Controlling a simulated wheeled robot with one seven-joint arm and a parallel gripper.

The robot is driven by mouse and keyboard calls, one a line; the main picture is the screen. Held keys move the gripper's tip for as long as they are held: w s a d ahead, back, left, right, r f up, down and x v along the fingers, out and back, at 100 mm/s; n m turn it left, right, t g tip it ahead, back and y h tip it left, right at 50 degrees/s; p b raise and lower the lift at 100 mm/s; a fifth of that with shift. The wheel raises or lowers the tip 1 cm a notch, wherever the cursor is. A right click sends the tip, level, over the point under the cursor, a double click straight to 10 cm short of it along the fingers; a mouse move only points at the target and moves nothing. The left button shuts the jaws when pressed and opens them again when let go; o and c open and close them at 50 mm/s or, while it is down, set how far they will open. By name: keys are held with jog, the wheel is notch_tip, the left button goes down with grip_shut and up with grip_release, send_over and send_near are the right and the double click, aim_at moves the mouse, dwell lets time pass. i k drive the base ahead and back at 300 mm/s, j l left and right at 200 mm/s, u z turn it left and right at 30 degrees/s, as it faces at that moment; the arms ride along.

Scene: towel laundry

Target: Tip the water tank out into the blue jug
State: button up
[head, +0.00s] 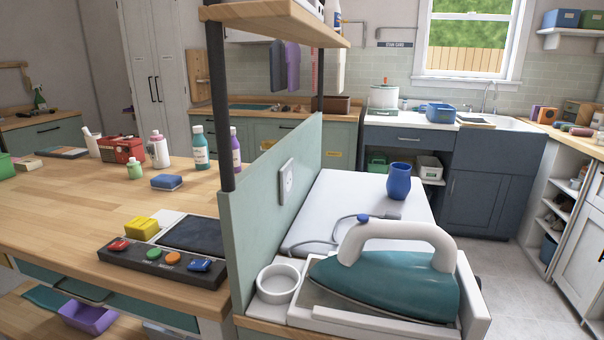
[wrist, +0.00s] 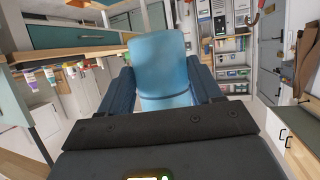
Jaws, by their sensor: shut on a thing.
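The blue jug (head: 399,181) stands upright on the white ironing surface (head: 350,195), behind the iron (head: 385,285) in the head view. Its inside is hidden from this angle. In the wrist view, my gripper (wrist: 163,85) is shut on a light-blue, see-through container, which I take to be the water tank (wrist: 158,65). The tank sits between the two dark ribbed fingers and reaches out past them. Its opening and any water in it cannot be made out. My gripper and the tank do not show in the head view.
The teal iron rests in a white tray (head: 478,305), with a white round cup (head: 279,283) at its left. A green upright panel (head: 262,200) divides this surface from the wooden counter (head: 60,215) with its button box (head: 165,262). Open floor lies at the right.

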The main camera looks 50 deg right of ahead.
aim_at(398, 184)
jog(key=k+l+z, duration=0.2)
jog(key=l, duration=0.25)
jog(key=l+z, duration=0.15)
jog(key=l, duration=0.25)
jog(key=k+l+z, duration=0.2)
jog(key=l, duration=0.3)
jog(key=i+l+z, duration=0.2)
jog(key=l, duration=0.15)
jog(key=l+z, duration=0.2)
jog(key=l, duration=0.2)
jog(key=i+l+z, duration=0.4)
jog(key=i+j, duration=0.1)
jog(key=j, duration=0.2)
jog(key=i+j, duration=0.1)
jog(key=j, duration=0.2)
